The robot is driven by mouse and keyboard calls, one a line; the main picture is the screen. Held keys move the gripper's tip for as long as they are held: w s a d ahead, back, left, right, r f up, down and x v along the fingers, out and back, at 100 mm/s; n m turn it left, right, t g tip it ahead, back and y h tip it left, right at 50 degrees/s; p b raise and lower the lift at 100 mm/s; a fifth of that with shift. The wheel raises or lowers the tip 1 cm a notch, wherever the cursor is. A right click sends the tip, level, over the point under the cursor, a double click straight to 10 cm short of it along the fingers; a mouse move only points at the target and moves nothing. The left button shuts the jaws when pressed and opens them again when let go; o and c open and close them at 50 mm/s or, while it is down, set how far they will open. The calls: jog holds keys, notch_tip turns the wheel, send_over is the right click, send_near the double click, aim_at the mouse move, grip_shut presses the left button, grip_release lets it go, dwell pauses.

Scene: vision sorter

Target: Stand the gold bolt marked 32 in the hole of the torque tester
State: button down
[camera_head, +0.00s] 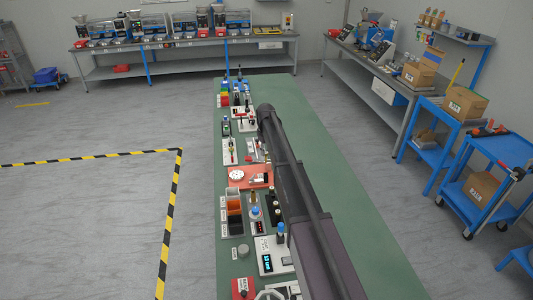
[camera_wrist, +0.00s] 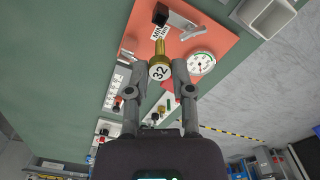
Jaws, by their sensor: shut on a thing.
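The gold bolt marked 32 (camera_wrist: 160,71) is between the two fingertips of my gripper (camera_wrist: 159,77) in the wrist view. Its round white face with the number is toward the camera, and its gold shank points away toward the board. My gripper is shut on it. The torque tester, an orange-red board (camera_wrist: 224,42) with a round white dial (camera_wrist: 201,63), lies beyond the bolt. In the head view the torque tester (camera_head: 236,183) is on the green bench, left of my arm. I cannot make out its hole, nor whether the bolt touches the board. My gripper is hidden in the head view.
A black block (camera_wrist: 160,14) and a metal bar (camera_wrist: 185,23) are on the board close to the bolt. Orange and black bins (camera_head: 233,205) and a blue-display device (camera_head: 270,261) stand nearer on the green bench (camera_head: 360,240). The bench right of my arm is clear.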

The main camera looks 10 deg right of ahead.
aim_at(266, 162)
jog(key=shift+f, duration=0.1)
dwell(0.3)
jog(key=shift+f+b, duration=2.8)
jog(key=shift+b, duration=0.15)
jog(key=shift+f+b, duration=1.8)
jog(key=shift+f, duration=0.05)
dwell(0.4)
jog(key=shift+c, duration=2.1)
grip_release()
jog(key=o, duration=0.4)
jog(key=shift+r, duration=0.2)
